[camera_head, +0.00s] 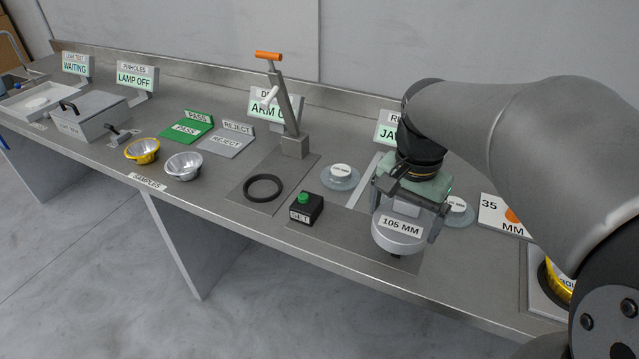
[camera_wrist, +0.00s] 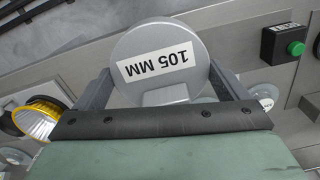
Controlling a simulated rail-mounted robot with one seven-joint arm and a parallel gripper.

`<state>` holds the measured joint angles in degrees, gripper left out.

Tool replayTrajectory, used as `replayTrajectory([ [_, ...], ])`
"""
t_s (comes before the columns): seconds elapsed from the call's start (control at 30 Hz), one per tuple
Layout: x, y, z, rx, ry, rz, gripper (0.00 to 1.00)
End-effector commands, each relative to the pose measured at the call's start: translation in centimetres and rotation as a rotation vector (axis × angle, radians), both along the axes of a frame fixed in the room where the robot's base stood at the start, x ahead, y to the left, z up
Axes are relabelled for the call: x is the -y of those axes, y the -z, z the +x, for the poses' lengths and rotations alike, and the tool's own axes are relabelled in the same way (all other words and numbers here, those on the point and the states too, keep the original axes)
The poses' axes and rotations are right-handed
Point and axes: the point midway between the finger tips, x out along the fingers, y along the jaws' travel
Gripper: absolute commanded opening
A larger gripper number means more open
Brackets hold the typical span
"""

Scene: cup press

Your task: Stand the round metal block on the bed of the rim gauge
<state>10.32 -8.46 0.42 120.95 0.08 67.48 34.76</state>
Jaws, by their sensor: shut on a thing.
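My gripper (camera_head: 404,212) is shut on the round metal block (camera_head: 398,240), a silver disc labelled 105 MM. In the wrist view the block (camera_wrist: 158,45) sits between the two fingers, its label upside down. The rim gauge's bed appears to be the grey plate (camera_head: 345,238) behind and below the block in the head view. The block hides part of this plate, and I cannot tell whether it touches it. A sign behind my arm (camera_head: 387,133) is partly covered and reads "JA".
A black SET box with a green button (camera_head: 306,208) stands left of the block. Further left are a black ring (camera_head: 263,188) and a lever press (camera_head: 294,145). White-topped discs (camera_head: 341,172) lie behind. Two bowls, one silver (camera_head: 184,166), one yellow (camera_head: 143,151), stand far left.

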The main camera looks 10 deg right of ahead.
Motion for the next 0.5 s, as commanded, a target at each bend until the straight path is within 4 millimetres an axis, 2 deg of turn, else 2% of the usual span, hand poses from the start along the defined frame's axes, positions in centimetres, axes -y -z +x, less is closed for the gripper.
replayTrajectory([
  [0.17,-0.8,0.8,1.8,-0.001,-0.006,0.000,0.46],
  [0.5,-3.8,4.3,8.7,-0.003,-0.005,0.001,0.46],
])
